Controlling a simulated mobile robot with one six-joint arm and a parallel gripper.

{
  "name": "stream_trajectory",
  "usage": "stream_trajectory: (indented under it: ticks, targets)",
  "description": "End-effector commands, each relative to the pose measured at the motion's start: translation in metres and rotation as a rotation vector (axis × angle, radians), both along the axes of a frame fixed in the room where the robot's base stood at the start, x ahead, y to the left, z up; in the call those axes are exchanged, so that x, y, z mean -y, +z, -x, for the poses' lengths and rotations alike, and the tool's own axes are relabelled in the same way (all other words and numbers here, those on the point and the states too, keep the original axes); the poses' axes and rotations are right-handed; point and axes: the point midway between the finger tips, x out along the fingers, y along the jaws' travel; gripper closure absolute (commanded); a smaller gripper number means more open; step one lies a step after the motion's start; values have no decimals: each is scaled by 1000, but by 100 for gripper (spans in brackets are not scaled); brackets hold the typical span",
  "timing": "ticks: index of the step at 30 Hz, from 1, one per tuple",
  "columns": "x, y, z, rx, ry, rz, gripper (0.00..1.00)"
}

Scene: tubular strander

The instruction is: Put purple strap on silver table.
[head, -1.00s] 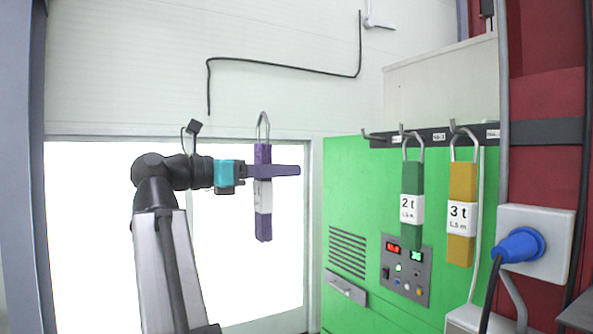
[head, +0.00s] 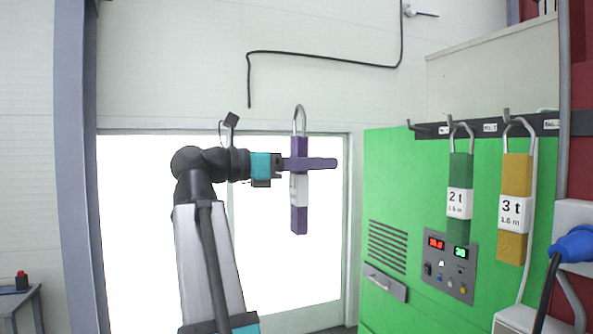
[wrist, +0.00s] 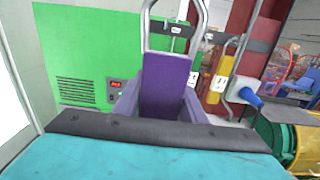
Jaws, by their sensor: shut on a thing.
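The purple strap (head: 299,215) hangs upright from my gripper (head: 322,163), with its metal loop at the top and a white label in the middle. My gripper is shut on the strap's upper part, in front of the bright window. The wrist view shows the purple strap (wrist: 165,85) up close between the fingers, its loop rising out of the top of the picture. I cannot make out a silver table for sure; a grey table (head: 20,297) shows in part at the lower left edge of the head view, with a small red and black item on it.
A green cabinet (head: 385,215) stands at the right with a hook rail (head: 485,128). A green 2 t strap (head: 459,170) and a yellow 3 t strap (head: 515,175) hang there; the leftmost hook is empty. A blue plug (head: 575,246) sticks out at far right.

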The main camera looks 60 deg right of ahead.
Motion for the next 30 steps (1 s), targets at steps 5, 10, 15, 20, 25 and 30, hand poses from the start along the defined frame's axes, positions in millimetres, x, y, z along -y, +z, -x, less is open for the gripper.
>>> stream_trajectory:
  ticks: [5,10,15,20,25,30]
  targets:
    - [-1,-22,-27,-4,39,-1,95]
    - [-6,-59,-71,-5,103,-1,95]
    - [-17,-103,-122,-6,186,-2,95]
    - [-33,-147,-167,-5,264,-1,95]
    - [-55,-193,-212,-5,349,-1,95]
    - [-82,-241,-251,-5,435,-2,95]
